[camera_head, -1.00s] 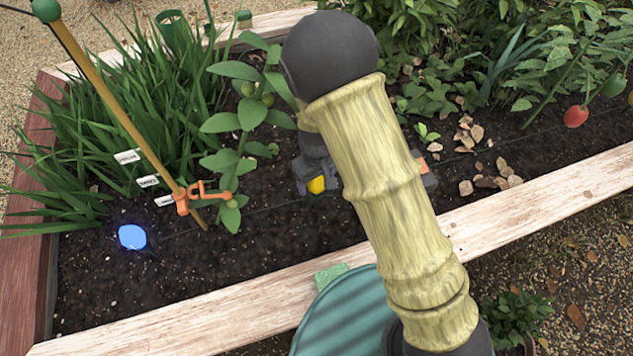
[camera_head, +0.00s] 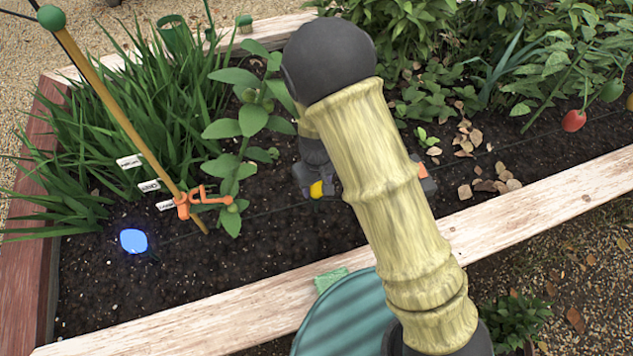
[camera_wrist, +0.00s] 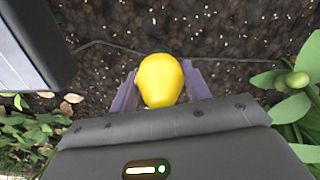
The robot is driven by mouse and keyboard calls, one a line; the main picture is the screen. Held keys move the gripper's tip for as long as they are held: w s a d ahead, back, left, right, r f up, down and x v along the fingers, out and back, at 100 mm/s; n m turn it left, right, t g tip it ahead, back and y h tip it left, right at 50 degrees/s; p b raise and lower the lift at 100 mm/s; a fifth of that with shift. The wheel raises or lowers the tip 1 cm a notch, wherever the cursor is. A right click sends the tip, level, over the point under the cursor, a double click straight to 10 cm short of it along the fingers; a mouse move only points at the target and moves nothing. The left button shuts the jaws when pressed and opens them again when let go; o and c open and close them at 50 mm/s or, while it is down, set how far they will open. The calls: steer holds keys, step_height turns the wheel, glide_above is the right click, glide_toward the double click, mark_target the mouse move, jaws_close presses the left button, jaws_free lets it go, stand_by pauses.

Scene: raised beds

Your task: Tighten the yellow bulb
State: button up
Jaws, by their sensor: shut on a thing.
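The yellow bulb (camera_wrist: 160,80) sits between the two fingers of my gripper (camera_wrist: 160,88) in the wrist view, with a finger against each side of it. A dark green edge shows at its far end; how the bulb is seated there is hidden. In the head view only a small part of the yellow bulb (camera_head: 317,189) shows beside my gripper (camera_head: 318,182), low over the soil. My own arm covers much of the gripper there. A dark wire (camera_wrist: 100,45) runs to the bulb's place across the soil.
A blue glowing bulb (camera_head: 133,240) stands in the soil at left, near a yellow stake (camera_head: 118,110) with an orange clip (camera_head: 200,200). A leafy plant (camera_head: 240,130) stands just left of my gripper. The bed's wooden edge (camera_head: 230,310) runs in front.

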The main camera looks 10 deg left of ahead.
steer(key=m+p, duration=0.1)
steer(key=p, duration=0.1)
steer(key=m+p, duration=0.2)
steer(key=shift+r, duration=0.35)
steer(key=m+p, duration=0.5)
steer(key=p, duration=0.1)
steer(key=shift+m, duration=0.4)
steer(key=m+p, duration=0.3)
steer(key=m, duration=0.1)
steer(key=shift+f+m+p, duration=0.15)
steer(key=shift+m+p, duration=0.15)
steer(key=shift+f+m+p, duration=0.15)
steer(key=shift+m+p, duration=1.05)
steer(key=shift+m, duration=0.7)
steer(key=o, duration=1)
steer(key=shift+c, duration=0.2)
